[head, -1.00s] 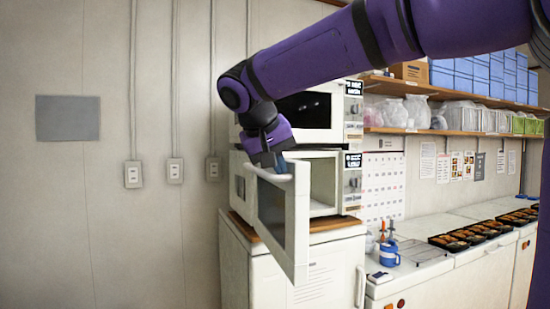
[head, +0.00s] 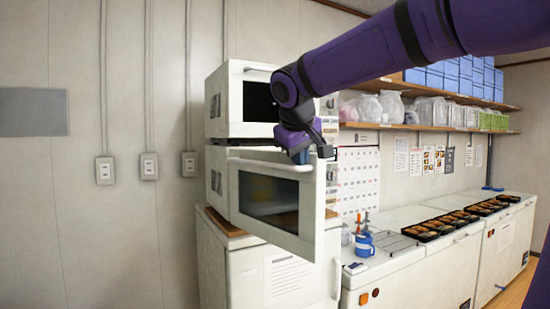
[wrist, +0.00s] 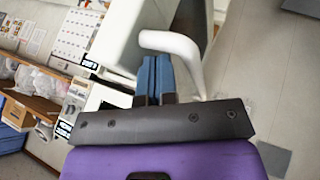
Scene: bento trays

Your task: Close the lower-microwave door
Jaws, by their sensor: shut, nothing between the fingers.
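The lower microwave (head: 216,182) is white and stands on a wooden board on a white cabinet. Its door (head: 308,215), with a dark window (head: 268,200), stands ajar, its free right edge swung out toward me. My gripper (head: 302,156) is at the top of the door near that free edge. In the wrist view its blue fingers (wrist: 156,76) are together with nothing between them. They are beside the curved white door handle (wrist: 178,48); I cannot tell whether they touch it. The door hides most of the microwave's inside.
The upper microwave (head: 240,98) sits directly above, partly behind my purple arm. A shelf (head: 425,128) with bags and boxes runs along the right wall.

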